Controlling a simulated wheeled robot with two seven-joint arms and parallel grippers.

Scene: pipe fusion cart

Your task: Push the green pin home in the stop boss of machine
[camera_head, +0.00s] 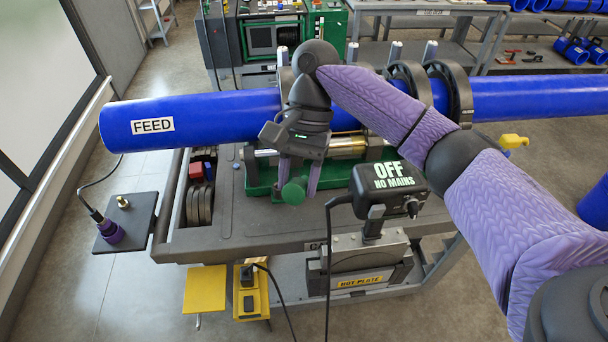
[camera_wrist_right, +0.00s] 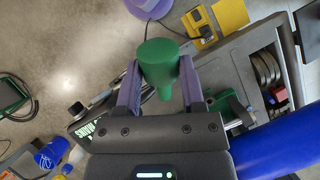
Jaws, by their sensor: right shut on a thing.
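My right gripper (camera_head: 298,186) hangs over the cart's front part with its jaws pointing down. It is shut on the green pin (camera_head: 294,191), whose round head shows between the fingers. In the right wrist view the pin (camera_wrist_right: 158,62) sits between the two purple fingers (camera_wrist_right: 158,85), its wide head outward and its narrower part toward the palm. The machine (camera_head: 262,172) has a green base behind the gripper, with clamp rings around a blue pipe. I cannot make out the stop boss; the wrist and jaws cover part of the machine. My left gripper is not in view.
The long blue pipe (camera_head: 205,119) marked FEED crosses behind my wrist. A black box (camera_head: 388,180) reading OFF NO MAINS stands close right of the gripper, above the hot plate unit (camera_head: 360,262). The cart's grey top (camera_head: 240,225) is bare at front left. Cables hang in front.

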